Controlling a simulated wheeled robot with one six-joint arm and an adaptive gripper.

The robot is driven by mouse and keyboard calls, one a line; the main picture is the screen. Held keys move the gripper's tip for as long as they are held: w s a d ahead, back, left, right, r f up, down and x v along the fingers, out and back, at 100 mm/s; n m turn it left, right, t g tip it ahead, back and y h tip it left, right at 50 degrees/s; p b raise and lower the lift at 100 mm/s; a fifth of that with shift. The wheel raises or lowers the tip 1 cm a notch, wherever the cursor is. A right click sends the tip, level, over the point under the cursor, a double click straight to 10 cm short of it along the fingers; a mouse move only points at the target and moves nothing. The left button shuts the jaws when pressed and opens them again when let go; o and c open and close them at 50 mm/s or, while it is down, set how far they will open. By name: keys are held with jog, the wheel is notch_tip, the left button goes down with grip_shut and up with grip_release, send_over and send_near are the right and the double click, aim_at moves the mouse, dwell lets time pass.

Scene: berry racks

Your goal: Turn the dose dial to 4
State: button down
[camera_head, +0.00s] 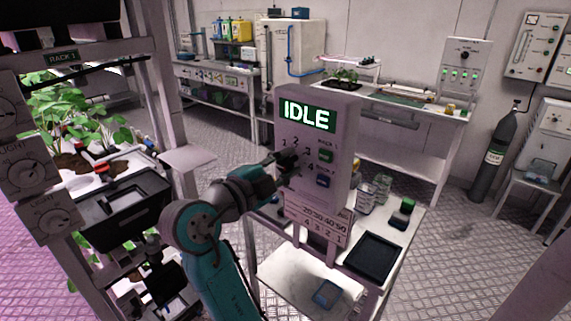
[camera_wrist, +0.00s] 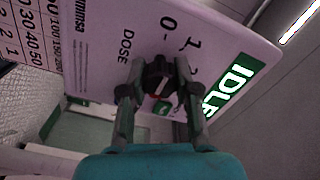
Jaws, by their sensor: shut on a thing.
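The dose panel (camera_head: 345,125) is a pale upright box with a green-lit display (camera_head: 307,115) reading IDLE. Its dark round dose dial (camera_wrist: 159,72) shows in the wrist view, with the word DOSE and the numbers 0 and 1 near it. The dial carries a white and red mark; which number it points to I cannot tell. My gripper (camera_wrist: 157,84) has one finger on each side of the dial and is shut on it. In the head view my gripper (camera_head: 287,161) reaches the panel's face from the left and hides the dial.
A number chart (camera_head: 316,222) is below the panel. A plant rack stands at left.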

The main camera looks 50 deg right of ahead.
jog(key=shift+f+m, duration=0.15)
jog(key=shift+m, duration=0.55)
jog(key=c, duration=0.8)
grip_release()
jog(key=shift+c, duration=0.2)
jog(key=shift+a, duration=0.1)
jog(key=a, duration=1.1)
jog(key=shift+s+a, duration=0.2)
jog(key=shift+a, duration=0.2)
